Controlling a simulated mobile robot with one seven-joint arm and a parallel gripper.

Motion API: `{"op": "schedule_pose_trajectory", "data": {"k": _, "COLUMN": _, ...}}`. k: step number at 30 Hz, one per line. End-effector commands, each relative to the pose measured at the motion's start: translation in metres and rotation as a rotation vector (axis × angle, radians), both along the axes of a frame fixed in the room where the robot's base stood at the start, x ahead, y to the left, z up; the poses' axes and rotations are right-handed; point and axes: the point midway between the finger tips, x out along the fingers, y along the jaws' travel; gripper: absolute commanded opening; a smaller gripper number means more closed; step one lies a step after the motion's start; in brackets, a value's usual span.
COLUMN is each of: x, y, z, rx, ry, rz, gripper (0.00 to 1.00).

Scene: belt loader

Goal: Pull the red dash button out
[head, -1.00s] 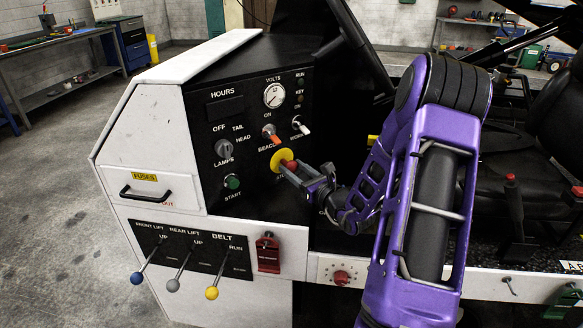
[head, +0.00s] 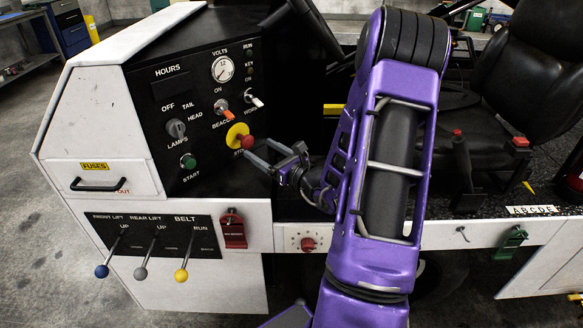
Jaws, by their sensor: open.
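The red dash button (head: 248,142) sits in front of a round yellow plate (head: 236,134) on the black dash panel, below the orange-tipped beacon switch. My gripper (head: 258,152) is open, its two grey fingers pointing left toward the panel. The fingertips are just below and right of the red button, and the button does not appear held between them. Whether a fingertip touches the button cannot be told. The gripper hides part of the label under the yellow plate.
The black dash panel (head: 165,128) also carries a green start button (head: 188,161), a lamps knob (head: 176,128), an orange beacon switch (head: 222,97) and a work switch (head: 255,98). Three levers with coloured knobs stand below. A black seat (head: 525,75) is at right.

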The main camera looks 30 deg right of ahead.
Motion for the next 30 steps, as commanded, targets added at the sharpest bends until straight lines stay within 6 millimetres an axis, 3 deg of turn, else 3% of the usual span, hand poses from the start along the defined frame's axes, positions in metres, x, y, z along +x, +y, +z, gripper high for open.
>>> {"op": "schedule_pose_trajectory", "data": {"k": 9, "x": -0.078, "y": -0.017, "z": 0.0, "rx": 0.002, "ry": 0.002, "rz": -0.006, "gripper": 0.81}}
{"op": "schedule_pose_trajectory", "data": {"k": 15, "x": -0.112, "y": -0.022, "z": 0.0, "rx": 0.001, "ry": 0.001, "rz": -0.003, "gripper": 0.81}}
{"op": "schedule_pose_trajectory", "data": {"k": 21, "x": -0.125, "y": -0.024, "z": 0.0, "rx": 0.001, "ry": 0.0, "rz": 0.0, "gripper": 0.81}}
{"op": "schedule_pose_trajectory", "data": {"k": 30, "x": -0.126, "y": -0.024, "z": 0.0, "rx": 0.001, "ry": 0.0, "rz": 0.0, "gripper": 0.81}}
